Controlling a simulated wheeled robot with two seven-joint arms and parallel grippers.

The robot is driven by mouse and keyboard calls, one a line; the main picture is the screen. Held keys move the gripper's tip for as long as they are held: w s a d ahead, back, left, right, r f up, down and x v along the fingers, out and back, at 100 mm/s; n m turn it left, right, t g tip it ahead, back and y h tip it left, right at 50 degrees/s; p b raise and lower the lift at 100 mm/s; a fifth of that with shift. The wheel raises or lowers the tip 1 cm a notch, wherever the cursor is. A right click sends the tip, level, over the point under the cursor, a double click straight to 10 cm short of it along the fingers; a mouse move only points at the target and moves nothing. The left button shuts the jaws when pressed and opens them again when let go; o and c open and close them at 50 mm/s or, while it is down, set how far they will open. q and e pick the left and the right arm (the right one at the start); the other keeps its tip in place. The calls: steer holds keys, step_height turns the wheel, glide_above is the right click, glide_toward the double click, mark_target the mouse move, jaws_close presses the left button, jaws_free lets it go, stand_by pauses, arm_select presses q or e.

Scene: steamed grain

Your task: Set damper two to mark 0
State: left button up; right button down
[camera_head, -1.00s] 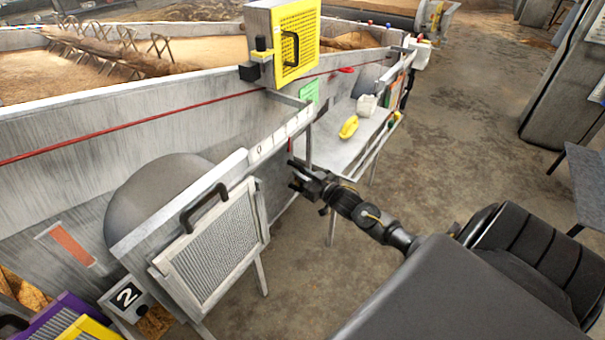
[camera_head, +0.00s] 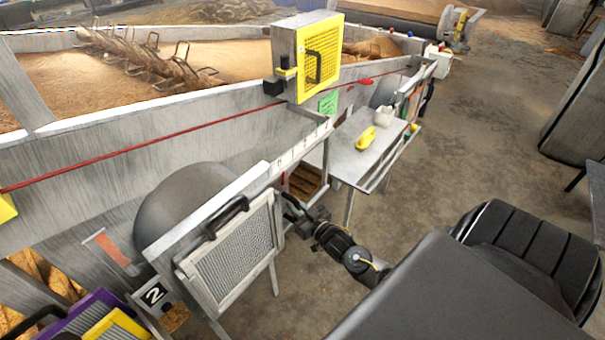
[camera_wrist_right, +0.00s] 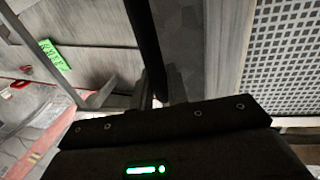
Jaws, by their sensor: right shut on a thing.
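Damper two (camera_head: 205,212) is a grey metal plate with a black handle (camera_head: 227,216) and a framed mesh panel (camera_head: 235,250). A pale scale strip (camera_head: 296,153) with a 0 runs along the rail just beyond the damper's upper right end. My right gripper (camera_head: 290,208) is at the damper's right edge, apart from the black handle, and is shut on that edge. The exact grip is hard to see. The mesh panel also shows in the right wrist view (camera_wrist_right: 282,60). My left gripper is not in view.
A yellow mesh box (camera_head: 321,58) stands on the trough wall. A side table (camera_head: 350,165) with a yellow object (camera_head: 366,139) is beyond my right gripper. Purple and yellow panels (camera_head: 85,318) lie at the lower left.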

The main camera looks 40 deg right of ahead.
steer(key=shift+a+f, duration=0.1)
steer(key=shift+a, duration=0.15)
steer(key=c, duration=1.5)
jaws_free()
steer(key=shift+a, duration=0.1)
steer(key=shift+c, duration=0.2)
steer(key=shift+o, duration=0.5)
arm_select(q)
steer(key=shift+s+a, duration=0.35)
arm_select(e)
steer(key=shift+s, duration=0.1)
arm_select(q)
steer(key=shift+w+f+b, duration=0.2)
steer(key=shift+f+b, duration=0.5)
steer(key=shift+b, duration=0.05)
arm_select(e)
steer(key=s, duration=1)
steer(key=shift+s, duration=0.35)
